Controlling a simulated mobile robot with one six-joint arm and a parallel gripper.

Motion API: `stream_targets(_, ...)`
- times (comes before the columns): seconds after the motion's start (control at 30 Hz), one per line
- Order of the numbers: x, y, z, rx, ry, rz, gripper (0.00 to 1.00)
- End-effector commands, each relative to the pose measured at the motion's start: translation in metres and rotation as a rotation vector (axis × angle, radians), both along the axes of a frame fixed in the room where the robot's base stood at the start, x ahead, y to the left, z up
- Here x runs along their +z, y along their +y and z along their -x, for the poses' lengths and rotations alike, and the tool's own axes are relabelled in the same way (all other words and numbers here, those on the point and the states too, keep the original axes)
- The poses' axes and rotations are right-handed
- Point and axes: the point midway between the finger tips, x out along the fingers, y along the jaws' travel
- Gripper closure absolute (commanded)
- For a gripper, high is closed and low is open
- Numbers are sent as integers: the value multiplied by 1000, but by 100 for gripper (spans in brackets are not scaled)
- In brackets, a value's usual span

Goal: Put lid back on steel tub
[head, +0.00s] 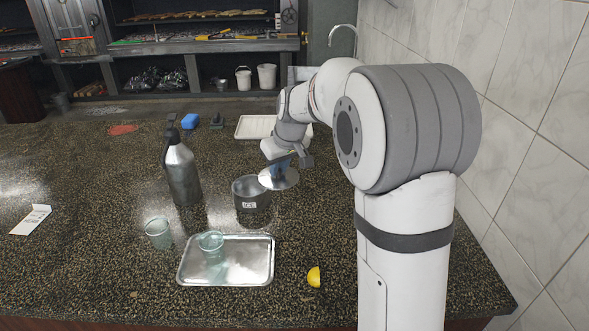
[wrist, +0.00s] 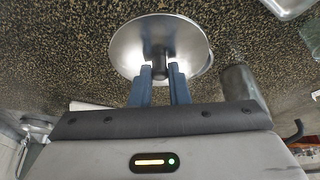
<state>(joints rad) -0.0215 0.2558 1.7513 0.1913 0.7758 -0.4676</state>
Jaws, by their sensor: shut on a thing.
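The steel tub (head: 249,203) is a dark, round pot with an "ICE" label, standing upright on the speckled counter. The lid (head: 278,180) is a shiny round disc with a dark knob, seen over and beside the tub's right rim in the head view. My gripper (head: 282,166) is shut on the lid's knob (wrist: 157,64), with its two blue fingers on either side. In the wrist view, the lid (wrist: 135,40) fills the space beyond the fingertips and hides most of what lies under it. The lid appears apart from the tub and not centred on it.
A steel bottle (head: 182,175) stands left of the tub. In front are a metal tray (head: 250,271) with a glass (head: 211,245), another glass (head: 158,233) and a lemon piece (head: 314,277). A white tray (head: 245,128) and a blue sponge (head: 190,121) lie behind. The left counter is mostly clear.

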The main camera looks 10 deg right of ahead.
Motion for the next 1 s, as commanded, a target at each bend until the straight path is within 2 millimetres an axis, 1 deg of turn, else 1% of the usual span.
stream_targets(0.03, 13, 11, -13, 31, 5, -1, 100)
stream_targets(0.1, 15, 24, -28, 71, 4, -1, 100)
stream_targets(0.23, 15, 46, -50, 135, 2, -1, 100)
stream_targets(0.4, 11, 66, -68, 191, 0, 0, 100)
stream_targets(0.53, 8, 72, -73, 209, -2, -1, 100)
stream_targets(0.77, -1, 73, -74, 213, -3, 0, 100)
stream_targets(1.0, -20, 73, -74, 212, -1, 0, 100)
